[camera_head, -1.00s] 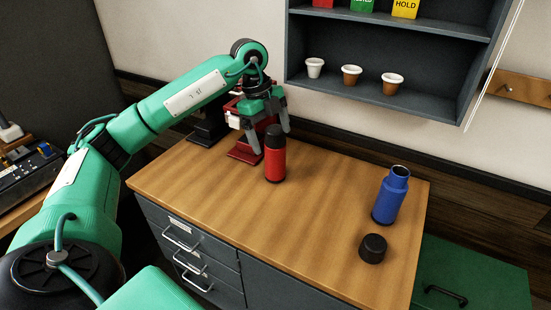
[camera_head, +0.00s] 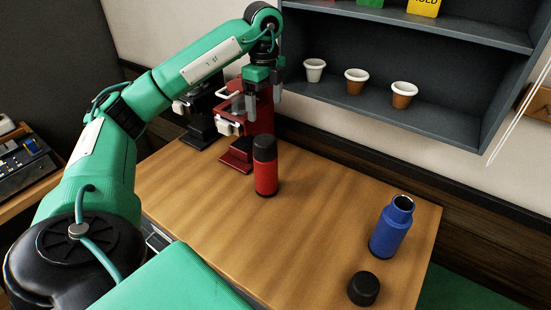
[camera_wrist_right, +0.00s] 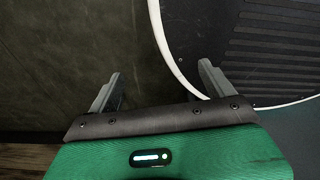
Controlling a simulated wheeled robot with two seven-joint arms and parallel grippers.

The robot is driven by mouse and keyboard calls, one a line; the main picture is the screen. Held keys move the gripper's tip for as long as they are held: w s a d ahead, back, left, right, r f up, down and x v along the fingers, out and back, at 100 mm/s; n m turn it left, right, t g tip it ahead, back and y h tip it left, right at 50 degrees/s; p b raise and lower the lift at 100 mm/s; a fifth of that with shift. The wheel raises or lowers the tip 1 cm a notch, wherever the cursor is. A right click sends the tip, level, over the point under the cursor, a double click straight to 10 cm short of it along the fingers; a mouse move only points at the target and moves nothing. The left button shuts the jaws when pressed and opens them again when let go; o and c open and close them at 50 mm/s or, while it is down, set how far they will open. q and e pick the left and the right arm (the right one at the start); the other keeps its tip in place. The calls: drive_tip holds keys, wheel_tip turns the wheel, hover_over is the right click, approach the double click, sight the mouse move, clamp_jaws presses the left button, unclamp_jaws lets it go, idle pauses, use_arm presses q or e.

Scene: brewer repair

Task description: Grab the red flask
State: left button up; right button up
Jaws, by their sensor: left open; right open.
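The red flask (camera_head: 266,176) stands upright on the wooden counter in the head view, with its black cap (camera_head: 264,148) on. My left gripper (camera_head: 263,105) hangs fingers down above and behind the flask, in front of the red brewer. It is open with nothing between its fingers and appears apart from the flask. My right gripper (camera_wrist_right: 160,88) shows in the right wrist view, open and empty, away from the counter's objects.
A blue flask (camera_head: 391,228) stands open at the counter's right, its black cap (camera_head: 363,288) lying nearby. A red brewer (camera_head: 238,155) and a dark brewer (camera_head: 200,128) stand behind. A shelf (camera_head: 420,112) holds cups. The counter's middle (camera_head: 300,230) is clear.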

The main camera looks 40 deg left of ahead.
sight(265, 139)
use_arm(q)
drive_tip(key=f, duration=0.1)
drive_tip(key=s+f, duration=0.1)
drive_tip(key=f, duration=0.2)
drive_tip(key=shift+s+f, duration=0.2)
drive_tip(key=shift+s, duration=0.05)
drive_tip(key=f, duration=0.1)
drive_tip(key=f+p, duration=0.1)
drive_tip(key=shift+w+f, duration=0.35)
drive_tip(key=shift+s+f, duration=0.1)
drive_tip(key=shift+f, duration=0.3)
drive_tip(key=shift+s+f+p, duration=0.1)
drive_tip(key=shift+f+p, duration=0.2)
drive_tip(key=shift+p, duration=0.05)
wheel_tip(265, 139, down, 4)
drive_tip(key=shift+d+r+p, duration=0.15)
drive_tip(key=shift+r+p, duration=0.05)
drive_tip(key=shift+p, duration=0.7)
drive_tip(key=shift+f, duration=0.55)
drive_tip(key=shift+r, duration=0.1)
drive_tip(key=c, duration=1.7)
use_arm(e)
drive_tip(key=r, duration=0.1)
drive_tip(key=s+r, duration=0.1)
drive_tip(key=r, duration=0.1)
drive_tip(key=shift+s+r, duration=0.3)
